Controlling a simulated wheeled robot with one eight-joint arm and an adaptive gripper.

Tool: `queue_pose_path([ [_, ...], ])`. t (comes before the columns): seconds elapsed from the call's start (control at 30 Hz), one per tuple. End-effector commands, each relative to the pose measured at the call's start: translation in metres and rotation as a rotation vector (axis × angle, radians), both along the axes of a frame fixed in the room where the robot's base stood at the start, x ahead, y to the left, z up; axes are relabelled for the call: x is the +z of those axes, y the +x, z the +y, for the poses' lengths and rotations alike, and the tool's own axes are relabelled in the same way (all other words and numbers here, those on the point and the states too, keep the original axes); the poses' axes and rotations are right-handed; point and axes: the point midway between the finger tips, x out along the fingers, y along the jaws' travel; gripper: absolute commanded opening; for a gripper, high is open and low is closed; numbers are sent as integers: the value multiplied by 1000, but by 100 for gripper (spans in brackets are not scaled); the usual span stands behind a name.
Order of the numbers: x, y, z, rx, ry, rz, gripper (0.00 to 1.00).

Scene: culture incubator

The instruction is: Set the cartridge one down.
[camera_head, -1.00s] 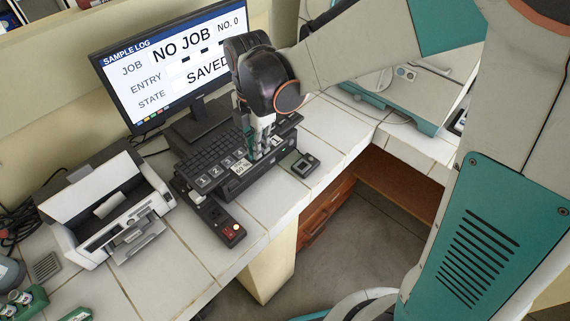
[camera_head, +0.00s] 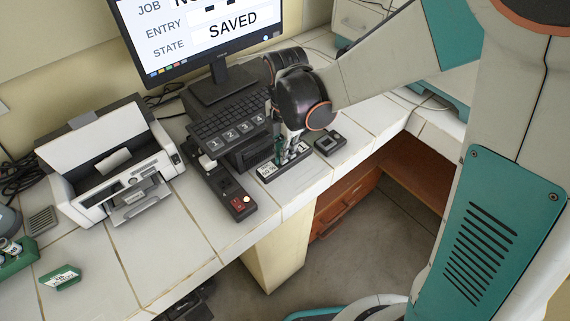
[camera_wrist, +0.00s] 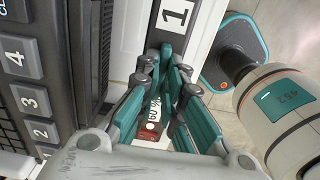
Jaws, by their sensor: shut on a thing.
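Cartridge one (camera_head: 268,170) is a long, flat black piece with a white label at its near end. In the wrist view the cartridge (camera_wrist: 176,17) shows a white "1" label at the top and a "60 %" label with red lower down. My gripper (camera_head: 284,146) is shut on its middle from above. In the wrist view my gripper's teal fingers (camera_wrist: 163,73) cover part of it. The cartridge lies flat at the white tiled counter (camera_head: 205,260), in front of the keyboard. I cannot tell whether its underside touches the tiles.
The keyboard (camera_head: 225,117) on a dark stand is just behind the cartridge. A control strip with buttons (camera_head: 240,205) lies left, a small black pad (camera_head: 330,144) right. The monitor (camera_head: 205,35) and white printer (camera_head: 110,165) stand farther back. The counter's front edge is close.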

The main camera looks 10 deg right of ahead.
Motion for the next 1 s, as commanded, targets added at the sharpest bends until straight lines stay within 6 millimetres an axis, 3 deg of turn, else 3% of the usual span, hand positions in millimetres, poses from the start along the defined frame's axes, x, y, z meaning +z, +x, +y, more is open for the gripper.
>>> queue_pose_path([
  [0.17, -8, 0, 0, 0, 0, 0, 0],
  [0.5, -48, 0, 0, 0, 0, 0, 0],
  [0.9, -50, 0, 0, 0, 0, 0, 0],
  [1.0, -49, 0, 0, 0, 0, 0, 26],
])
